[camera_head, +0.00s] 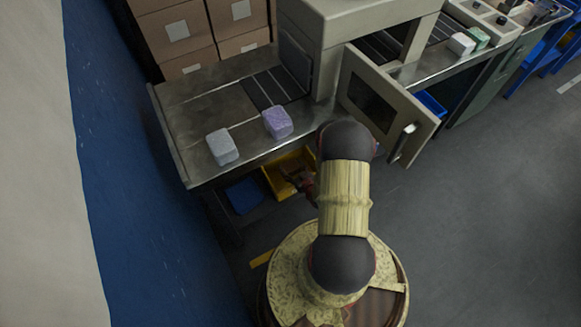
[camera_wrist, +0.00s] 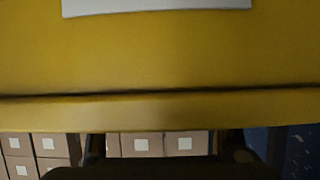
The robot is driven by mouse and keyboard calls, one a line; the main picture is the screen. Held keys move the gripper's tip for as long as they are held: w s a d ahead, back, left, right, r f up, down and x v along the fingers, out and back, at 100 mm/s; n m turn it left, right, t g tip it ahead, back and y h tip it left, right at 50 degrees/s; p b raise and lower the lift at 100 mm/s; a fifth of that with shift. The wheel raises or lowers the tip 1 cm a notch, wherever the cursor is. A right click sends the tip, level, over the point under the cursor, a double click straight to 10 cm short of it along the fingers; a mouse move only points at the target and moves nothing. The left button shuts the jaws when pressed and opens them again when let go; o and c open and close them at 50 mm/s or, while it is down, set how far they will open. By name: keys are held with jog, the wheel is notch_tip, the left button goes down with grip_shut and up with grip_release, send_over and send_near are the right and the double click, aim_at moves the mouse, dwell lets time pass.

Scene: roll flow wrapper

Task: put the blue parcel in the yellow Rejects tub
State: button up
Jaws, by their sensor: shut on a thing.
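The yellow tub (camera_head: 283,171) is under the front edge of the steel table, partly hidden by the table and my arm. In the wrist view its yellow wall (camera_wrist: 160,60) fills most of the picture, with a white label at the top. My gripper (camera_head: 299,183) is at the tub's near right side, low beside the table edge. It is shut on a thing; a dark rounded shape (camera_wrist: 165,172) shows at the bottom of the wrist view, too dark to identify. A pale grey-blue parcel (camera_head: 222,147) and a purple parcel (camera_head: 277,122) lie on the table.
The steel table (camera_head: 190,100) overhangs the tubs. A blue tub (camera_head: 244,195) is left of the yellow one. The wrapper's door (camera_head: 385,100) stands open to the right of my arm. Cartons (camera_head: 180,30) are stacked behind. Grey floor (camera_head: 480,220) is clear at right.

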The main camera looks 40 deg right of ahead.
jog(key=o, duration=0.9)
jog(key=shift+s+a+f, duration=0.15)
jog(key=shift+s+f, duration=0.05)
jog(key=shift+f, duration=0.05)
jog(key=o, duration=0.4)
jog(key=shift+s+a+f, duration=0.1)
